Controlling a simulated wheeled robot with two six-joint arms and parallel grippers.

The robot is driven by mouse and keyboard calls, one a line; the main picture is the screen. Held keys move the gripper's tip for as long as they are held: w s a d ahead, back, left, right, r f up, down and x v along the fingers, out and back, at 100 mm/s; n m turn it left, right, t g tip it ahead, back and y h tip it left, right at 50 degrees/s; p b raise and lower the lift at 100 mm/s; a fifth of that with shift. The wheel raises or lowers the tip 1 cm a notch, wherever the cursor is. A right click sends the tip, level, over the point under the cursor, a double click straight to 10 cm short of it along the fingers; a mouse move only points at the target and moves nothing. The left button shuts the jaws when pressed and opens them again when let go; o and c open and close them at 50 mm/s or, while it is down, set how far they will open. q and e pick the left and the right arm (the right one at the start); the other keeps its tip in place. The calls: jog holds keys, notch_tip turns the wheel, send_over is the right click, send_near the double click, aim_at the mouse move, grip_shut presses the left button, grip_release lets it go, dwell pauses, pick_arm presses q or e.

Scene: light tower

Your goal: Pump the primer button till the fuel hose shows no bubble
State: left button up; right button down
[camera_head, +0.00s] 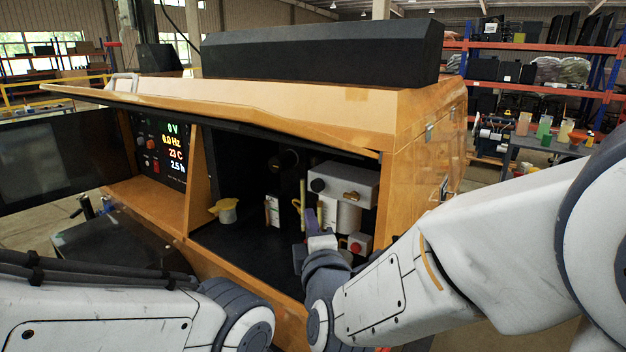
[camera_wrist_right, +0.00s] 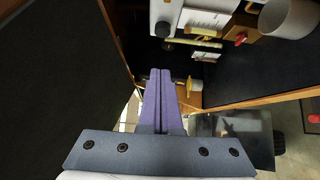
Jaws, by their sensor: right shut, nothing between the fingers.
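An orange generator housing holds an open bay with a grey block (camera_head: 345,183) and a white cylinder (camera_head: 348,217). A dark round knob (camera_head: 317,185) sits on the block; it also shows in the right wrist view (camera_wrist_right: 163,29). A red button (camera_head: 355,247) sits on a small box lower right. I cannot tell which is the primer button. A thin yellowish tube (camera_wrist_right: 192,43) may be the fuel hose; no bubble can be made out. My right gripper (camera_head: 318,222) is inside the bay in front of these parts; its purple fingers (camera_wrist_right: 160,75) are shut and empty. My left gripper is out of view.
A raised orange cover panel (camera_head: 220,108) hangs over the bay. A lit display (camera_head: 174,152) is left of the bay. The right bay wall is close to my right arm.

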jog(key=shift+p, duration=2.45)
send_near(311, 186)
jog(key=w+a, duration=0.2)
jog(key=a, duration=0.1)
jog(key=w+d, duration=0.1)
jog(key=w, duration=0.1)
jog(key=w+d+p, duration=0.1)
jog(key=shift+w+d, duration=0.15)
jog(key=shift+w, duration=0.25)
